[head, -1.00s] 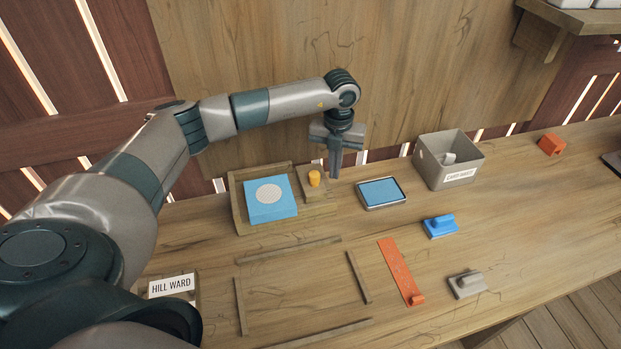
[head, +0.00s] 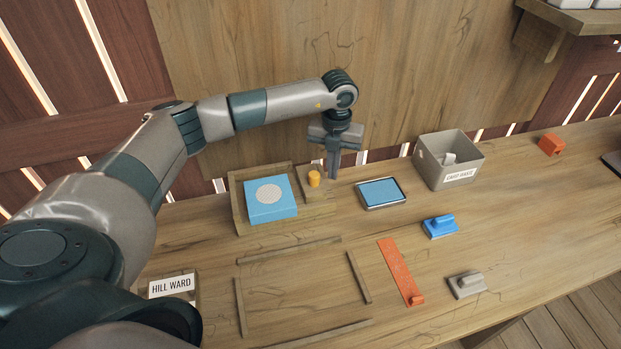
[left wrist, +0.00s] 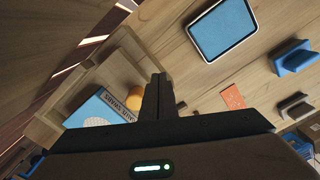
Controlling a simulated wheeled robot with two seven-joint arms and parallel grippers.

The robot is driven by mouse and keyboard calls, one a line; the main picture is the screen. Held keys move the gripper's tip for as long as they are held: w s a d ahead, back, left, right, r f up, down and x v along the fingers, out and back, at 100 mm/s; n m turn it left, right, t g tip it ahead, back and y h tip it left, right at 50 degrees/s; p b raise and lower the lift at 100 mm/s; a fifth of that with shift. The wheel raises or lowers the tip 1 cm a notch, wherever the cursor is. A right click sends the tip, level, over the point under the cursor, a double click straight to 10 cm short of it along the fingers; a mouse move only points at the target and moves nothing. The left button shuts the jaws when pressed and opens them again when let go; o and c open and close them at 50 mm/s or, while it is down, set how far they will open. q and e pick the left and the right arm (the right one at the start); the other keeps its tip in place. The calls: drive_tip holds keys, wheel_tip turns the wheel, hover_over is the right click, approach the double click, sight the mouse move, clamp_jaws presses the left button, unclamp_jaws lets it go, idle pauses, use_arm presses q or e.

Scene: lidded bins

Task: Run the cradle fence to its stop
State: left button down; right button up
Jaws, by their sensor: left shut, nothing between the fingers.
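The wooden cradle (head: 236,209) stands at the back of the bench, with a blue box (head: 271,212) bearing a pale round patch inside it. At its right end is the wooden fence (head: 322,193) with an orange-yellow knob (head: 314,179). A bare strip shows between box and fence. My left gripper (head: 333,175) points down, shut and empty, just right of the knob. In the left wrist view the shut fingers (left wrist: 158,95) are beside the knob (left wrist: 134,98); I cannot tell whether they touch the fence. The blue box (left wrist: 97,111) is partly hidden there. My right gripper is not in view.
A blue-topped tray (head: 381,193) lies close right of the gripper. Beyond stands a grey bin (head: 447,160) labelled card waste. An orange strip (head: 400,272), a blue handled block (head: 439,227) and a grey one (head: 466,285) lie nearer. Wooden strips outline a bare area in front.

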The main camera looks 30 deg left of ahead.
sight(312, 174)
use_arm(q)
drive_tip(key=shift+s+a, duration=1)
drive_tip(key=shift+s, duration=0.1)
drive_tip(key=shift+s+a, duration=0.2)
drive_tip(key=shift+s, duration=0.05)
drive_tip(key=shift+s+a, duration=0.2)
drive_tip(key=shift+s+a+p, duration=0.25)
drive_tip(key=shift+p, duration=0.05)
drive_tip(key=shift+s+a, duration=0.75)
drive_tip(key=shift+s, duration=0.15)
drive_tip(key=shift+w, duration=0.1)
drive_tip(key=shift+w+d, duration=0.5)
drive_tip(key=shift+r, duration=0.1)
idle(0.5)
drive_tip(key=shift+r+p, duration=1.6)
drive_tip(key=shift+r, duration=1.8)
